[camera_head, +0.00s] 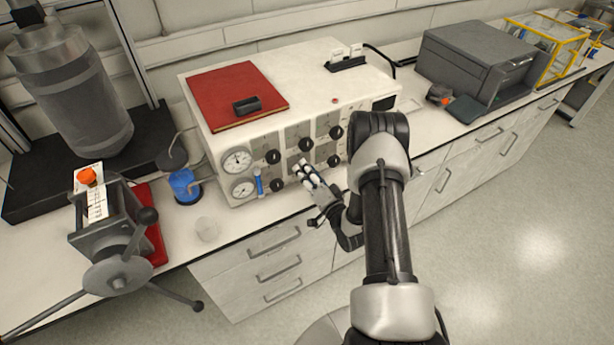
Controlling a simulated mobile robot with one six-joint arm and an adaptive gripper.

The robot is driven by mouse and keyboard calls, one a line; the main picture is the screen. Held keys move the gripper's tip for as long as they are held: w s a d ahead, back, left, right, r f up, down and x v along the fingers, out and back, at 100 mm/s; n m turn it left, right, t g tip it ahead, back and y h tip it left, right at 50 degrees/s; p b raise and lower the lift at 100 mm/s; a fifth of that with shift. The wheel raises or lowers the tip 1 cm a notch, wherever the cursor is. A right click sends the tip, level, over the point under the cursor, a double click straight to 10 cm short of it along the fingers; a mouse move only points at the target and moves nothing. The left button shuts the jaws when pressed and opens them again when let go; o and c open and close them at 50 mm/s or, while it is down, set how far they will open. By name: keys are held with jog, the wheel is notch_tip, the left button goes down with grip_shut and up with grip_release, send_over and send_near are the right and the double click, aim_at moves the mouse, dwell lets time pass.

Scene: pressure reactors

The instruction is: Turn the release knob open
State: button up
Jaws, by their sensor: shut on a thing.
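A white control box (290,75) stands on the bench. Its front panel carries two round gauges (238,160) at the left and several black knobs (273,156) on grey plates. My gripper (304,172) is at the lower middle of this panel, its pale fingertips against the front. It is shut on a knob there. The fingers hide that knob, so its turned angle and label cannot be read. My arm covers the right end of the panel.
A red folder (236,95) with a small black object lies on the box. A dark grey machine (475,62) stands right. The floor at right is clear.

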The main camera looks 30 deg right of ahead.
jog(key=n+b, duration=0.3)
jog(key=n, duration=0.3)
jog(key=shift+f+n+b, duration=0.1)
jog(key=shift+n+b, duration=0.2)
jog(key=shift+b, duration=0.05)
jog(key=n+b, duration=0.3)
jog(key=n, duration=0.2)
jog(key=shift+b, duration=0.35)
jog(key=shift+n, duration=0.3)
jog(key=o, duration=1.1)
jog(key=s, duration=1.2)
jog(key=shift+d, duration=0.1)
